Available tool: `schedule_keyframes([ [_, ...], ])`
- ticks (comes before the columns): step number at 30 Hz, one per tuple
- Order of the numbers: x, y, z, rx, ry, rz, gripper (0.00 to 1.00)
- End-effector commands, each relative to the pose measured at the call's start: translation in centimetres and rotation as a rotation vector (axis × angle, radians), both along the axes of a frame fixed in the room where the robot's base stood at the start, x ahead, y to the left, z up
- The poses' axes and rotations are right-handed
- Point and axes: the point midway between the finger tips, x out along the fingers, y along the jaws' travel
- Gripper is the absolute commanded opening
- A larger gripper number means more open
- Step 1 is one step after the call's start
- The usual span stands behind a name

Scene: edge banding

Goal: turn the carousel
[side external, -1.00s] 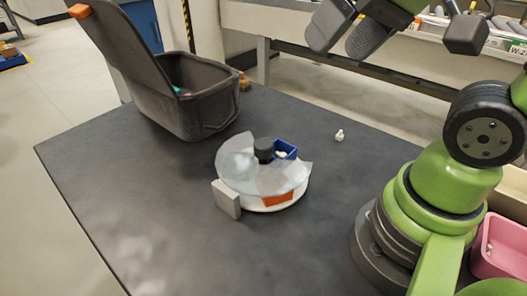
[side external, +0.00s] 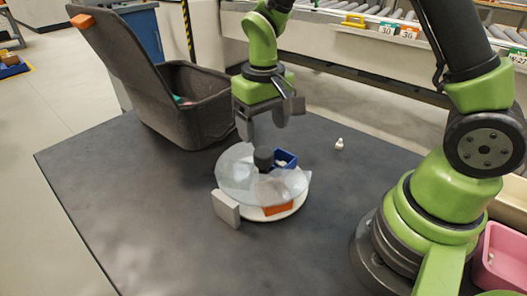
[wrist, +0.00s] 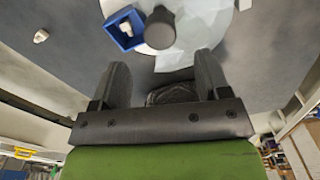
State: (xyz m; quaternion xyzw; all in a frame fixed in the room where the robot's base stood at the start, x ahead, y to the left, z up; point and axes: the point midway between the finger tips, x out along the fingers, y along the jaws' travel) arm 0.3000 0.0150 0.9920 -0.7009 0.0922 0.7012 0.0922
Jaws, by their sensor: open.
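The carousel is a round white turntable (side external: 285,214) with a clear, partly open cover (side external: 235,172) and a dark round knob (side external: 263,157) at its centre. A blue bin (side external: 287,157) with something white in it shows at the opening, and an orange bin (side external: 277,209) shows at the front edge. My gripper (side external: 264,128) is open and empty, pointing down, above and just behind the knob. In the wrist view the knob (wrist: 160,28) lies beyond the open fingertips (wrist: 163,66), apart from them, with the blue bin (wrist: 125,28) to its left.
A grey block (side external: 226,208) stands against the carousel's front left. A small white piece (side external: 339,144) stands on the dark table (side external: 120,215) to the right. A dark lidded container (side external: 175,115) stands at the back left. The front of the table is clear.

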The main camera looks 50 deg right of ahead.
Motion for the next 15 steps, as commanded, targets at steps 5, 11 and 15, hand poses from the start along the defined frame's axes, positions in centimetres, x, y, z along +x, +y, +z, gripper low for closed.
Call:
schedule_keyframes([
  [5,-0.1,0.0,-3.6,0.0,0.006,0.001,0.7],
  [11,-0.1,0.0,-6.2,0.001,0.003,0.0,0.7],
  [15,0.0,0.0,-7.0,0.001,0.001,-0.001,0.7],
])
